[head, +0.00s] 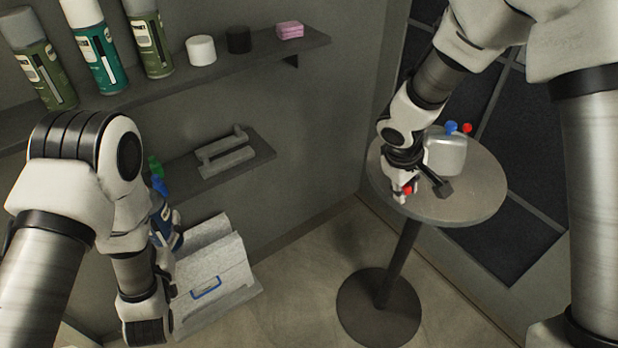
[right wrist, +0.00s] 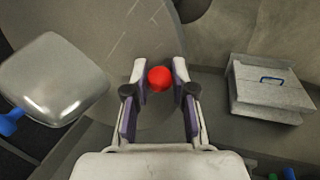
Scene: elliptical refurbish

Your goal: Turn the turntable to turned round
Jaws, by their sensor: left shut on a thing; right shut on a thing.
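The turntable (head: 480,188) is a round grey disc on a dark pedestal at the right of the head view. Its scratched surface also shows in the right wrist view (right wrist: 120,35). A red knob (head: 408,190) sits at its near left rim; it shows between the fingers in the right wrist view (right wrist: 159,78). My right gripper (head: 403,194) is over that rim and shut on the red knob. A grey rounded container (head: 445,156) stands on the disc beside it. A blue knob (head: 451,127) and another red knob (head: 467,128) show behind it. My left gripper's fingers are out of sight.
A wall shelf (head: 270,50) holds several spray cans and small items. A lower shelf (head: 215,185) holds a grey rack. A grey box with a blue handle (head: 215,262) stands below, near my left arm. Floor between box and pedestal is clear.

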